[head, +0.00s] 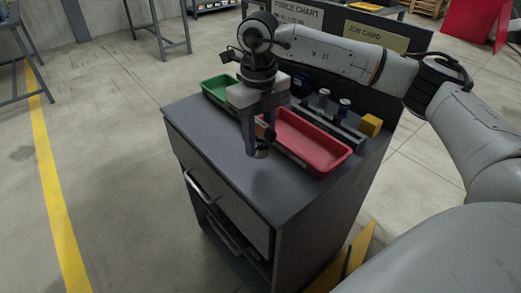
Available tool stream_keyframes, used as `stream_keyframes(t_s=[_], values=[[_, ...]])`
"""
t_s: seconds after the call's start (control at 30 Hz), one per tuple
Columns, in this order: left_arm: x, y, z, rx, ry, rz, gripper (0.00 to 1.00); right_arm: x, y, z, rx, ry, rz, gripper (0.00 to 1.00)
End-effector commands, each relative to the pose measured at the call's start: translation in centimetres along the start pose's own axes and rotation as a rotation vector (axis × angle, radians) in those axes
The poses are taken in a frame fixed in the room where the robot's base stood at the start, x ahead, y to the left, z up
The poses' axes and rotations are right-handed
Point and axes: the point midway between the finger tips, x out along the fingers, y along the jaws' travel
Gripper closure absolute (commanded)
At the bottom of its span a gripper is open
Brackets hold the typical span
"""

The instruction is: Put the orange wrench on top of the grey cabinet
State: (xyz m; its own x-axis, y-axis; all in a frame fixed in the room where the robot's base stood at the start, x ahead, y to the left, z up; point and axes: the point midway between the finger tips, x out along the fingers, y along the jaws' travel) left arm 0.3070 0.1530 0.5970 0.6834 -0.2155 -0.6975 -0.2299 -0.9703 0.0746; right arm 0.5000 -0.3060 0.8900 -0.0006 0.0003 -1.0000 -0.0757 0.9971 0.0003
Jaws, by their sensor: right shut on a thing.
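The grey cabinet (222,165) stands in the middle of the head view, with its dark flat top and two handled fronts facing the lower left. My right gripper (258,150) points down over the cabinet top, beside the red tray. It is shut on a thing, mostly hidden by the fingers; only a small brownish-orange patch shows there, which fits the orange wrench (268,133). I cannot tell whether it touches the cabinet top. My left gripper is not in view.
On the cabinet top are a red tray (318,148), a green tray (217,86), a yellow-orange block (370,124) and a dark rack (335,122) with small parts. A dark panel with signs stands behind. The top's near-left part is bare.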

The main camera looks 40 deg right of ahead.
Motion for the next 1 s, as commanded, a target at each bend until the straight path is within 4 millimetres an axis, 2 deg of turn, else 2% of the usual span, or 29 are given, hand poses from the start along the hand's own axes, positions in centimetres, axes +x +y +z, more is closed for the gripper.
stream_keyframes(t_s=[0.1, 0.23, 0.67, 0.7, 0.8, 1.0], values=[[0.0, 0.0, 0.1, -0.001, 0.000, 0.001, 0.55, 2.1, 0.0, -0.1, 0.000, 0.004, -0.001, 1.00], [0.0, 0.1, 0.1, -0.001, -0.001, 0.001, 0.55, 3.9, 0.0, -0.1, 0.000, 0.001, 0.000, 1.00], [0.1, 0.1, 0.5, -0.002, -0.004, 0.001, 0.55, 4.8, 0.0, 0.0, -0.001, 0.000, 0.000, 1.00], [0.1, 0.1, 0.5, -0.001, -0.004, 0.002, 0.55, 4.9, 0.0, -0.1, -0.001, 0.001, 0.000, 0.67], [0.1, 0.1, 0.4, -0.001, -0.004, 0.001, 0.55, 4.8, 0.0, 0.0, -0.002, 0.001, 0.000, 0.50], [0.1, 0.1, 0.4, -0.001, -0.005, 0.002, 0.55, 4.8, 0.0, 0.0, -0.002, 0.001, 0.000, 0.49]])
